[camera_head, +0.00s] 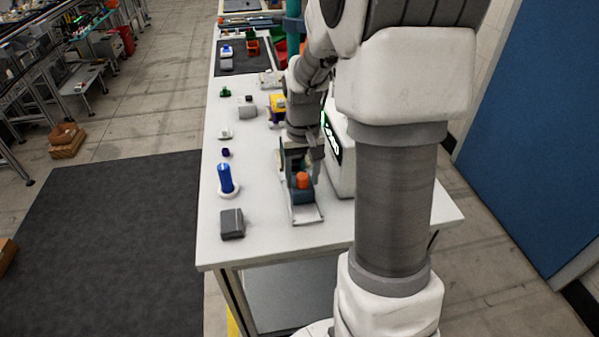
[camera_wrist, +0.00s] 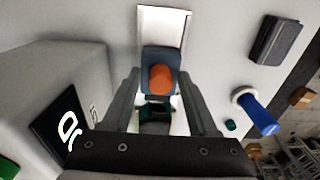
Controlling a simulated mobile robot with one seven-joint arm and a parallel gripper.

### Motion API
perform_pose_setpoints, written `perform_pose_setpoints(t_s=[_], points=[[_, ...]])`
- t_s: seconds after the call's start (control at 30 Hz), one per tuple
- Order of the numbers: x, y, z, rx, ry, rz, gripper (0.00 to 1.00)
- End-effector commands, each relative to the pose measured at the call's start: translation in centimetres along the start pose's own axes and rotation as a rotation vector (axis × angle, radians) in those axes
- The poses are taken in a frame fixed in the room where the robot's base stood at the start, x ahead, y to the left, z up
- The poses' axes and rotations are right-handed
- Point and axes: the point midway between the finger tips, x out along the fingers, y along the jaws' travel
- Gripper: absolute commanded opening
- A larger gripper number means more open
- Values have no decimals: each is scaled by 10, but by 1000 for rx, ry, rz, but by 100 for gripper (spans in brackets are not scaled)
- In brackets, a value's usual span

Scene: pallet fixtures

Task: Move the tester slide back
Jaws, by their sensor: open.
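The tester slide is a blue-grey block (camera_head: 302,196) with an orange knob (camera_head: 303,180) on top, on a pale rail tray (camera_head: 306,218). In the wrist view the block (camera_wrist: 160,55) and orange knob (camera_wrist: 161,79) lie ahead of my gripper, and the bare rail (camera_wrist: 163,27) extends beyond. My gripper (camera_head: 303,163) points down at the knob. In the wrist view its two fingers (camera_wrist: 160,78) are apart, one on each side of the knob and block, with visible gaps. Whether the fingertips reach down to knob height is unclear. The white tester (camera_head: 338,160) with a lit display stands beside the rail.
A blue bottle-like object (camera_head: 226,179) on a white base and a dark grey box (camera_head: 232,224) stand left of the rail. Several small parts lie farther back on the white table (camera_head: 262,243). The tester body (camera_wrist: 70,75) is close on the wrist view's left.

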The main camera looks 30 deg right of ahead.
Motion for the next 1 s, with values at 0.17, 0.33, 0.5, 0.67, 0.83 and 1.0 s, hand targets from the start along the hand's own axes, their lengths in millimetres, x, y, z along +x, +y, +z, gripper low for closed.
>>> perform_pose_setpoints(t_s=[0.17,0.33,0.5,0.67,0.83,1.0], points=[[-3,1,10,0,-36,0,60],[-19,0,8,0,-32,0,60],[-35,0,7,0,-28,-1,60],[-49,0,6,0,-26,-1,60],[-63,0,6,0,-25,-1,60],[-71,0,5,0,-24,-1,60]])
